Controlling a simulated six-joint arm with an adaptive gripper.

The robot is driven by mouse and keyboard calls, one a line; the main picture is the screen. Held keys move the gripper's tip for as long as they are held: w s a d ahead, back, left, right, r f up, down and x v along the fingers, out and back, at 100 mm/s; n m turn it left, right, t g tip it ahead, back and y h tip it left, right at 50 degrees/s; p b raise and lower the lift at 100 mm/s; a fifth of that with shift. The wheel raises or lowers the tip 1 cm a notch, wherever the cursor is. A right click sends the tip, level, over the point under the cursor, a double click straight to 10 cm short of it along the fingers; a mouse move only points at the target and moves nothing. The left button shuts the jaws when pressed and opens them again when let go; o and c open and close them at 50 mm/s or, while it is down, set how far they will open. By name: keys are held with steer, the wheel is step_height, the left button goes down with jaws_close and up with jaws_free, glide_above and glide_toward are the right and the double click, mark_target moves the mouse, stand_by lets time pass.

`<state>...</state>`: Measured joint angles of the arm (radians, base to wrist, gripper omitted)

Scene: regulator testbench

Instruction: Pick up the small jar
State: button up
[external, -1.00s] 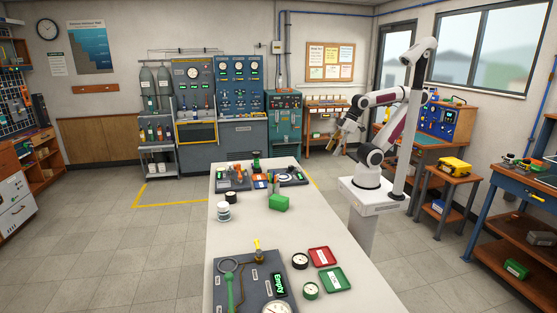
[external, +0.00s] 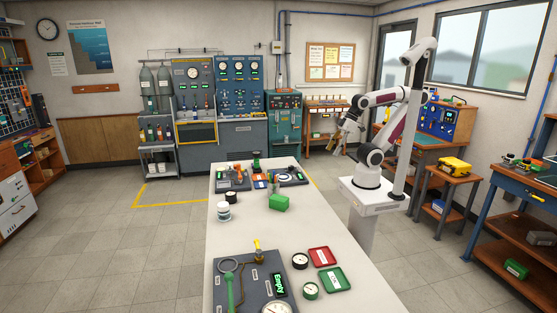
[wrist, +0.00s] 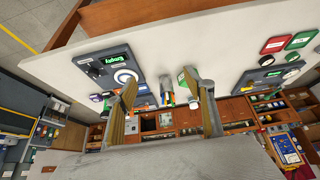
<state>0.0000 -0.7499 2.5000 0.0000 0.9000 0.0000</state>
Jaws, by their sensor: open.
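A small white jar (external: 223,211) with a band around it stands upright near the left edge of the long white bench in the external view. A short dark round container (external: 231,197) stands just behind it. My gripper (external: 341,143) hangs beyond the right side of the bench, well away from the jar. In the wrist view my gripper's two fingers (wrist: 162,88) are spread apart with nothing held between them. I cannot make out the small jar with certainty in the wrist view.
Panels with instruments stand at the far end. A dark gauge board (external: 222,283), a red tray (external: 320,257) and a green tray (external: 335,279) lie at the near end. The bench around the jar is mostly clear.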

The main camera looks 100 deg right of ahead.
steer(key=shift+o, duration=0.2)
steer(key=shift+w, duration=0.1)
steer(key=w+d+r+t+h, duration=0.1)
steer(key=w+d+r, duration=0.1)
steer(key=w, duration=0.6)
steer(key=w+d+r+t, duration=0.1)
steer(key=w+r, duration=0.1)
steer(key=w, duration=0.7)
steer(key=n+t+y, duration=0.3)
steer(key=n+t, duration=0.1)
glide_above(227, 203)
steer(key=s+d, duration=1)
steer(key=s, duration=0.1)
step_height(227, 203, down, 8)
steer(key=r, duration=0.1)
steer(key=shift+w+a+f+n+y, duration=0.3)
steer(key=shift+w+a+f+y, duration=0.65)
steer(key=shift+f, duration=1.15)
steer(key=shift+w+a+f+n+y, duration=0.3)
steer(key=shift+w+a+f+y, duration=0.3)
steer(key=shift+w+a+f, duration=1.15)
steer(key=shift+w+a+f+n+y, duration=0.3)
steer(key=shift+w+a+f+y, duration=0.55)
steer(key=shift+f, duration=1.55)
steer(key=shift+s+a, duration=0.1)
steer(key=shift+s, duration=0.15)
steer(key=shift+x, duration=0.8)
